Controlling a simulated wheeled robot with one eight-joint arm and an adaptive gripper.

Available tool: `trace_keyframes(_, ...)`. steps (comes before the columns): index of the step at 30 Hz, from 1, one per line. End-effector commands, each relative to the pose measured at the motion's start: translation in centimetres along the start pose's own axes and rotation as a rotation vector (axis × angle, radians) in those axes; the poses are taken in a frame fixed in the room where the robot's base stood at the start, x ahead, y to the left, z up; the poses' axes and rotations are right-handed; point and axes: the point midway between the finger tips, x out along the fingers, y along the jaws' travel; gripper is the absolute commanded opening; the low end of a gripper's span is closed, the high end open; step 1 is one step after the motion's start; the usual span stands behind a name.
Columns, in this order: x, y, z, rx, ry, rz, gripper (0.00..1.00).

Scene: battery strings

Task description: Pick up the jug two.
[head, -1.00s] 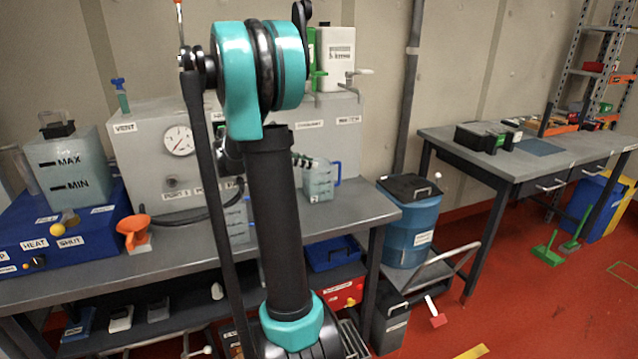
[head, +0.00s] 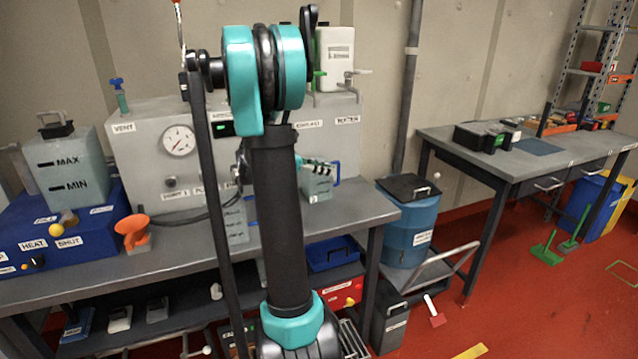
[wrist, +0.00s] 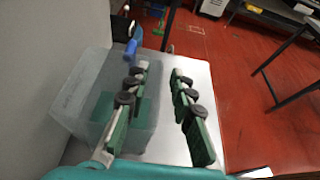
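A translucent jug with a blue handle (head: 317,188) stands upright on the grey bench, just right of my arm in the head view. Its label is too small to read. In the wrist view the jug (wrist: 78,92) fills the left side, with its blue handle (wrist: 133,46) at its far edge. My gripper (wrist: 160,74) is open, its green-padded fingers pointing along the jug's side. The left finger overlaps the jug's right part in the picture; the right finger is over bare bench. Contact cannot be told. In the head view my gripper (head: 318,166) is at the jug's upper part.
A second clear container (head: 236,222) stands partly hidden behind my arm. The grey vented box (head: 150,170) stands close behind the jug. The bench (head: 365,212) is clear to the jug's right. A blue bin (head: 412,225) stands beyond its end.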

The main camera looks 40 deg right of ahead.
Motion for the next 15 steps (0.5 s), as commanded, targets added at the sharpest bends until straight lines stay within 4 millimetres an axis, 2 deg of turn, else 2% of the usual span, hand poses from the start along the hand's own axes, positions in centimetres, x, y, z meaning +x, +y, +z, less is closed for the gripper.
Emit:
trace_keyframes(1, -0.01, 0.0, 0.0, 0.0, 0.0, 0.0, 0.14)
trace_keyframes(5, -0.02, 0.0, 0.0, 0.0, 0.0, 0.0, 0.0)
trace_keyframes(15, -0.03, 0.0, 0.0, 0.0, 0.0, 0.0, 0.0)
